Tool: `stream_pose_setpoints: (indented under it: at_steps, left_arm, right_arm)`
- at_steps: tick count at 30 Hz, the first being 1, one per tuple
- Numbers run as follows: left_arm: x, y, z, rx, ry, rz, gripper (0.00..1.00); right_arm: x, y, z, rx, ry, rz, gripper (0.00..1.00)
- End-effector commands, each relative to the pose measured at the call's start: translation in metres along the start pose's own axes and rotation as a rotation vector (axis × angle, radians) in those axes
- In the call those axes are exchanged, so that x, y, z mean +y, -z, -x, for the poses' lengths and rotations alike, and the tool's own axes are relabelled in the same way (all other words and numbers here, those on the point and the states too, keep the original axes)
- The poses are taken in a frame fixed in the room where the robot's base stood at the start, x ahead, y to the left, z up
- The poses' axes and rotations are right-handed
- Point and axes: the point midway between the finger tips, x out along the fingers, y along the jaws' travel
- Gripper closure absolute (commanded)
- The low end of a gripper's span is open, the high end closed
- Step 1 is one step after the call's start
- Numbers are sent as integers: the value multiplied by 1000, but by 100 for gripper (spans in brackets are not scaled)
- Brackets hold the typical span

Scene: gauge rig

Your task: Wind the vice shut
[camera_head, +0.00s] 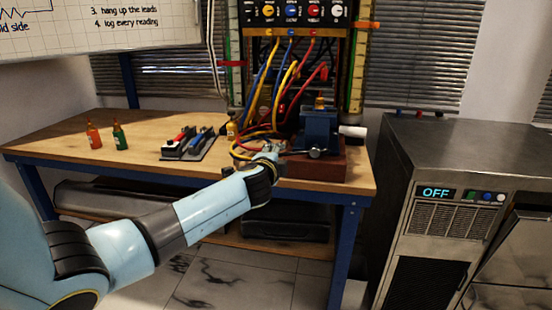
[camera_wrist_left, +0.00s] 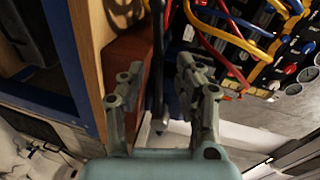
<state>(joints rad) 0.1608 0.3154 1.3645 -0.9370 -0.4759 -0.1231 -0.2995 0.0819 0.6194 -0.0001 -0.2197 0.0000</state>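The blue vice (camera_head: 320,128) stands on a red-brown block (camera_head: 318,170) at the right end of the workbench, with a small brass-coloured piece at its top. My left gripper (camera_head: 270,152) is at the left front of the vice. In the left wrist view my left gripper (camera_wrist_left: 160,68) has its two fingers apart. A thin dark bar (camera_wrist_left: 158,85), apparently the vice handle, runs between them, and I see no clear contact. The vice jaws are mostly hidden in the wrist view. My right gripper is in neither view.
Hanging red, blue and yellow leads (camera_head: 278,85) come down close behind my gripper. An orange bottle (camera_head: 94,136), a green bottle (camera_head: 119,136) and a tool tray (camera_head: 188,145) stand further left on the workbench (camera_head: 60,142). A grey cabinet (camera_head: 450,145) stands to the right.

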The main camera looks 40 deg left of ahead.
Motion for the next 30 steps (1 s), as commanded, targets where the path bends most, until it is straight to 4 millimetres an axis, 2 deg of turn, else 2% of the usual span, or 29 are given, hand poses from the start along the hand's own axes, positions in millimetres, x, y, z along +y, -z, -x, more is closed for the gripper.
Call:
stream_pose_setpoints:
  at_steps: [4,8,15,21,25,30]
  left_arm:
    - [-1,0,2,1,1,1,67]
    - [0,0,16,1,0,1,67]
    - [1,0,70,2,-1,1,67]
    - [1,0,106,1,-1,1,67]
    - [0,0,118,0,0,1,67]
    - [0,0,121,0,0,0,67]
  right_arm:
    - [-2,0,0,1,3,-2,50]
    - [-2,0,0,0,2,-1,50]
    - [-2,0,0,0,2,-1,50]
    - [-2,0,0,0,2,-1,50]
    - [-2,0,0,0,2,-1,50]
    - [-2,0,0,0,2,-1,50]
